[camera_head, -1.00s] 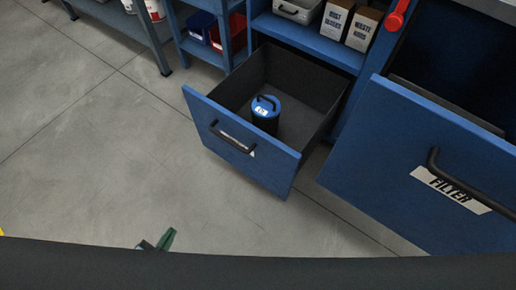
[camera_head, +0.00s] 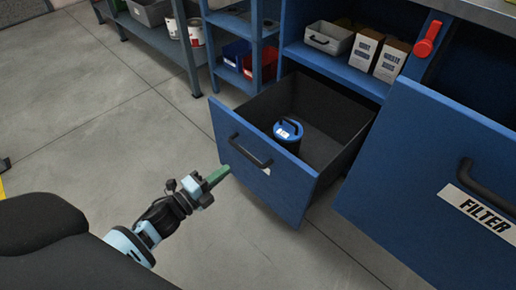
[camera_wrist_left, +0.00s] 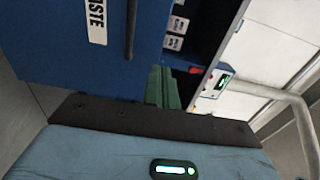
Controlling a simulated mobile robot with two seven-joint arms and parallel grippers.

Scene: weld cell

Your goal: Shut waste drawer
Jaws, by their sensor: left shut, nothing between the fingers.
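The waste drawer (camera_head: 262,170) has a blue front with a black bar handle (camera_head: 250,151) and stands pulled out from the cabinet. A dark canister with a blue lid (camera_head: 289,130) stands inside it. In the left wrist view, a blue front (camera_wrist_left: 95,65) with a label ending in "STE" and a dark handle fills the upper left. My left gripper (camera_head: 217,175) has green fingers, shut and empty, just left of and in front of the drawer front. The fingers also show in the left wrist view (camera_wrist_left: 162,87). My right gripper is not in view.
A second blue drawer front labelled "FILTER" (camera_head: 440,190) stands out at the right. A shelf above the waste drawer holds a grey case (camera_head: 328,37) and cartons (camera_head: 378,55). A rack with bins (camera_head: 237,55) stands behind left.

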